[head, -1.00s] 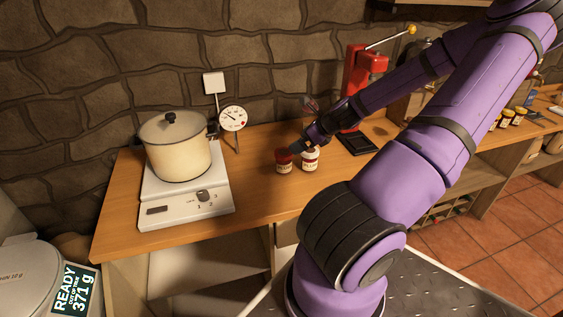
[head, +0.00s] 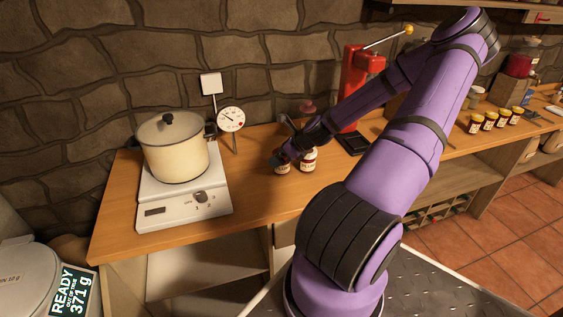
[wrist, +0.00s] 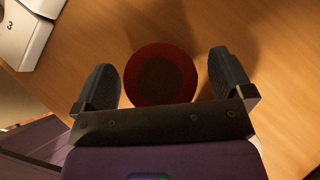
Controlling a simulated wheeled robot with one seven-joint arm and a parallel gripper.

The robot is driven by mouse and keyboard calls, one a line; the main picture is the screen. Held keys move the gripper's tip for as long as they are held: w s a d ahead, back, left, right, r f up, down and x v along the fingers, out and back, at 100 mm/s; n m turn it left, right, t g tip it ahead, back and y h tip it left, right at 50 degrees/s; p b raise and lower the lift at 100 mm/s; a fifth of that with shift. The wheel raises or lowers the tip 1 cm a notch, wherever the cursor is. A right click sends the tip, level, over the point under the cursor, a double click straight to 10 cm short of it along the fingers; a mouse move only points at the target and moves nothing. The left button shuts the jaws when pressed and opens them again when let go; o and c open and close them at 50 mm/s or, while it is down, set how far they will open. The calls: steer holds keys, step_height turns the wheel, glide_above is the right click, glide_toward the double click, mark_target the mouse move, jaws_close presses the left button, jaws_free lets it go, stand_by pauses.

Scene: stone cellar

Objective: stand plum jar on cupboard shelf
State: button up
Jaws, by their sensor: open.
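Two small jars with pale labels stand close together on the wooden counter. The left jar (head: 282,169) is mostly covered by my gripper in the head view. The right jar (head: 308,161) has a label that looks like PLUM, though the print is small. My gripper (head: 278,159) is low over the left jar. In the wrist view my gripper (wrist: 163,88) is open, with a round dark red lid (wrist: 160,72) between its fingers and a gap on each side. No clearly identifiable cupboard shelf shows; an open compartment (head: 200,268) lies under the counter.
A cream pot (head: 177,150) stands on a white scale (head: 185,203) at left, beside a dial gauge (head: 231,120). A red press (head: 355,85) stands behind my arm. Several yellow-lidded jars (head: 489,121) stand at right. Bare counter lies in front of the jars.

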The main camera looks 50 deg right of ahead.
steer(key=c, duration=1.1)
steer(key=shift+c, duration=0.7)
